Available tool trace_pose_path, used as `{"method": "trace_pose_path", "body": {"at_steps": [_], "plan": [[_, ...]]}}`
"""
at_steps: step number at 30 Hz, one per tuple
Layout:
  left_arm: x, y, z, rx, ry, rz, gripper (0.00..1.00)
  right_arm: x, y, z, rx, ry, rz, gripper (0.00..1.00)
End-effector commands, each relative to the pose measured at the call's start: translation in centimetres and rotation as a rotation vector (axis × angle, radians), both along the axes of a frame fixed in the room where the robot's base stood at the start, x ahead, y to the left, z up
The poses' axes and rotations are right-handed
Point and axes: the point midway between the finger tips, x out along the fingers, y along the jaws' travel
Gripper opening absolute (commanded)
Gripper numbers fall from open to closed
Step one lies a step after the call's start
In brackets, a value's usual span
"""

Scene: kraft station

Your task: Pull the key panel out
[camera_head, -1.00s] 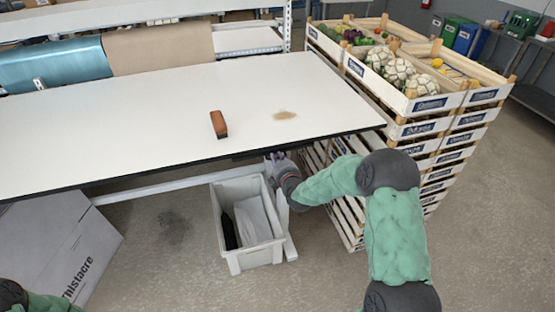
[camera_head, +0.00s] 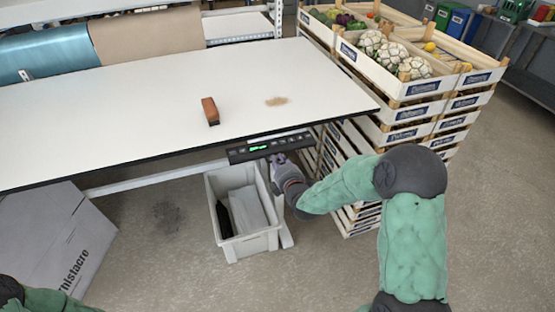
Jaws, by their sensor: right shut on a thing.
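The key panel (camera_head: 258,149) is a dark, narrow bar with a small green display and several buttons. It sticks out from under the front edge of the white table (camera_head: 140,110), near its right end. My right gripper (camera_head: 278,159) is at the panel's front edge, towards its right side, and is shut on it. The fingertips are small and partly hidden by the wrist. Only part of my left arm shows at the bottom left; its gripper is out of view.
A grey bin (camera_head: 243,222) with dark and pale contents stands on the floor below the panel. Stacked crates (camera_head: 405,115) of vegetables stand close on the right. A brown brush (camera_head: 210,111) and a tan powder patch (camera_head: 277,101) are on the table. A cardboard box (camera_head: 55,240) is at lower left.

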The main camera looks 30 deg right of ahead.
Motion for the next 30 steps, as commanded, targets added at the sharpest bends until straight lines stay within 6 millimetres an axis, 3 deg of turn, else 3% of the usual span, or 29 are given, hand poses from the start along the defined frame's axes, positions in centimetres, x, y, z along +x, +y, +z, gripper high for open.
{"method": "trace_pose_path", "body": {"at_steps": [3,4,6,19,30], "plan": [[0.0,0.0,0.0,0.000,0.000,0.000,0.40,0.0,0.0,-0.1,0.000,0.002,0.000,0.00],[0.0,0.0,0.0,0.000,0.000,0.000,0.40,0.0,0.0,-0.1,0.000,0.002,0.000,0.23],[0.0,0.0,0.0,0.000,0.000,0.000,0.40,0.0,0.0,-0.1,0.000,0.001,0.000,0.38],[0.0,0.0,0.0,0.000,0.000,0.000,0.40,-0.4,0.1,0.1,0.000,0.001,0.000,0.38],[0.0,0.0,0.0,0.000,0.000,0.000,0.40,-5.5,1.3,1.3,-0.001,-0.001,-0.001,0.38]]}}
